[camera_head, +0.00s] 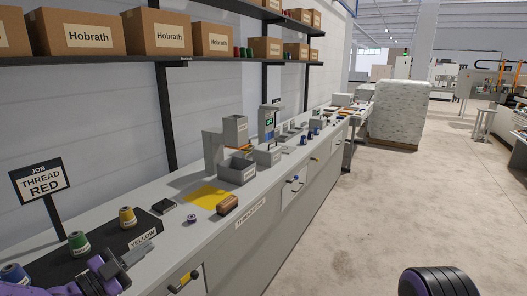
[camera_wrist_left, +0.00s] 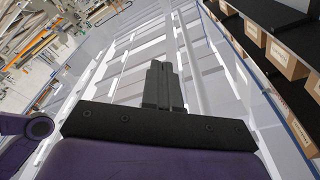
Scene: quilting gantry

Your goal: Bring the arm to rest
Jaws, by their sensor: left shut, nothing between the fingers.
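My left arm comes in at the bottom left of the head view, purple with dark joints. Its left gripper (camera_head: 146,248) is in front of the dark thread mat, near the yellow label. In the left wrist view the two dark fingers (camera_wrist_left: 160,68) are together with nothing between them, pointing toward the ceiling and wall. The right gripper is out of view.
A long grey bench (camera_head: 235,262) carries a job sign (camera_head: 38,180) reading thread red, blue, green (camera_head: 78,243) and yellow (camera_head: 127,217) spools, a yellow mat (camera_head: 207,197) and a grey bin (camera_head: 237,172). Shelves with boxes (camera_head: 83,33) hang above. The floor (camera_head: 370,200) right of it is open.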

